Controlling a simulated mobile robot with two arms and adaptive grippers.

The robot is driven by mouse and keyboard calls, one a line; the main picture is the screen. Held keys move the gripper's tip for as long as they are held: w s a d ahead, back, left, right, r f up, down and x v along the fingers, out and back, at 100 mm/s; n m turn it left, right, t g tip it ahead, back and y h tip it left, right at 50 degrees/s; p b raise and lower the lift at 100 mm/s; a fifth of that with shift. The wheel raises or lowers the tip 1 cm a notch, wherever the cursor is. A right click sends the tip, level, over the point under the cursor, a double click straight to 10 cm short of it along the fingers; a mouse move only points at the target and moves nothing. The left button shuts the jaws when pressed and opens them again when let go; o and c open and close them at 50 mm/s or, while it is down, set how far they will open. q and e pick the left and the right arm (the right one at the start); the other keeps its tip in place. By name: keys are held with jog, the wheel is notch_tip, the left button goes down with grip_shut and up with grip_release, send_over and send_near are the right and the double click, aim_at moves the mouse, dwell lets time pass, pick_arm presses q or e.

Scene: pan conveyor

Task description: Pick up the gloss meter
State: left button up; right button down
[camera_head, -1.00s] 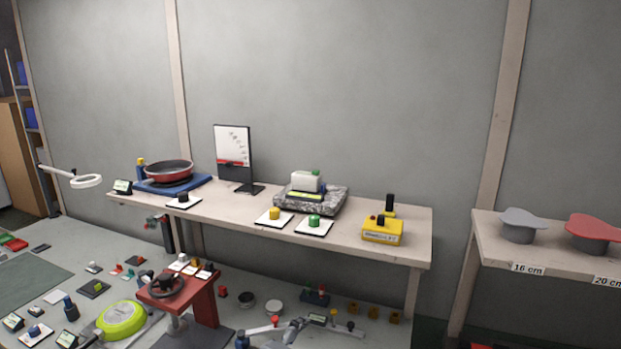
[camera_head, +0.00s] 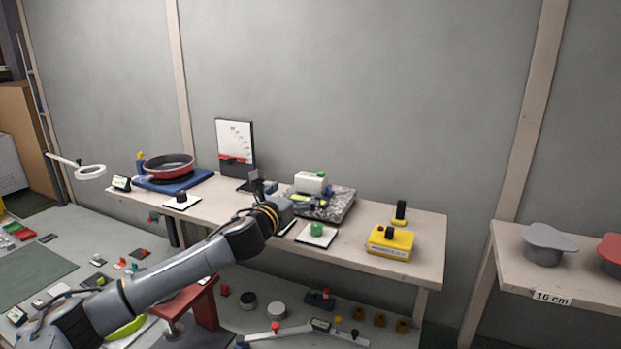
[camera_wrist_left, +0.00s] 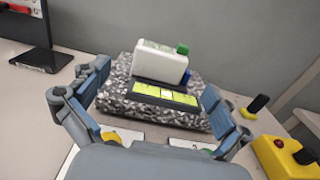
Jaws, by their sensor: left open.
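A white, rounded box-shaped thing with a green cap (camera_head: 311,182), which I take to be the gloss meter, rests on a speckled grey stone block (camera_head: 341,205) on the bench. The wrist view shows the white thing (camera_wrist_left: 160,62) upright near the block's back edge, with a yellow-green level (camera_wrist_left: 165,95) in front of it and a bit of blue behind. My left gripper (camera_head: 277,191) is open and empty, at the block's near left side. In the wrist view its fingers (camera_wrist_left: 156,78) spread wide on either side of the block. My right gripper is not in view.
A display stand (camera_head: 235,140) stands behind, left of the block. A green button (camera_head: 316,229) on a white plate lies in front. A yellow box (camera_head: 390,242) with a black knob is to the right. A red pan (camera_head: 169,164) sits at the far left.

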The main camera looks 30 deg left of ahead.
aim_at(308, 178)
pick_arm(q)
jog(key=shift+w, duration=0.35)
jog(key=shift+w+f, duration=0.1)
jog(key=shift+w, duration=0.25)
jog(key=w+p, duration=0.1)
jog(key=w, duration=0.1)
jog(key=w+r+p, duration=0.1)
jog(key=w+p, duration=0.1)
jog(key=shift+w+r, duration=0.1)
jog(key=shift+w, duration=0.6)
jog(key=shift+c, duration=0.2)
jog(key=c, duration=1.4)
jog(key=shift+a, duration=0.1)
